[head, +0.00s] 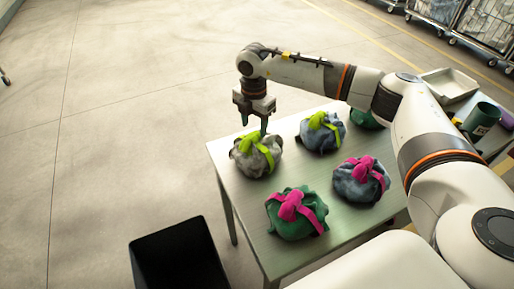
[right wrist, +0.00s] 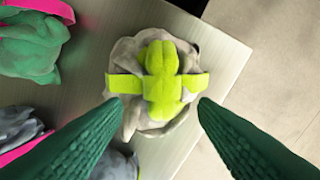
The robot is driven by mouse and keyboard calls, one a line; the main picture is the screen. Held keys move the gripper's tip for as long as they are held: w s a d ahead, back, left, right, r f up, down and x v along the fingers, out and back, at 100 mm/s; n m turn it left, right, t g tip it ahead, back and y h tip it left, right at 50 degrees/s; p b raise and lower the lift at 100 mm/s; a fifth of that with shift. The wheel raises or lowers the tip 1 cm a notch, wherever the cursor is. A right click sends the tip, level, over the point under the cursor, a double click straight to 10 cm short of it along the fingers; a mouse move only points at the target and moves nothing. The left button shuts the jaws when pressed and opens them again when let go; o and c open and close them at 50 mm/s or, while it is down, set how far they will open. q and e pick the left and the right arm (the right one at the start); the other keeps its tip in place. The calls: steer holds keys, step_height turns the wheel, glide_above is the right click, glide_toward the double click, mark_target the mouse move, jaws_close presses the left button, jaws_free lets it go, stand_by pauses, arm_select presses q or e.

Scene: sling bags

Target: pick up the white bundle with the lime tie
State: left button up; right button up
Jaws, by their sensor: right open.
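The white bundle with the lime tie looks greyish-white in the head view (head: 246,163) and sits near the table's far left corner. Its lime tie (head: 262,146) forms a knot on top with straps down the sides. In the right wrist view the bundle (right wrist: 128,60) lies between and just ahead of the fingertips, with the lime knot (right wrist: 161,72) upright in the middle. My right gripper (head: 254,130) is open and empty, pointing down just above the bundle; its green fingers also show in the right wrist view (right wrist: 158,100). My left gripper is not in view.
On the table (head: 222,157) stand a blue bundle with a lime tie (head: 333,138), a blue-grey one with a magenta tie (head: 350,182), a green one with a magenta tie (head: 284,222) and a partly hidden green one (head: 364,119). A black bin (head: 180,262) stands on the floor.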

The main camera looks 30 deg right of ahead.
mark_target(254, 132)
steer(key=shift+w+f+p, duration=0.15)
steer(key=shift+f+p, duration=0.2)
steer(key=shift+f, duration=1.35)
steer(key=shift+r, duration=0.1)
jaws_close()
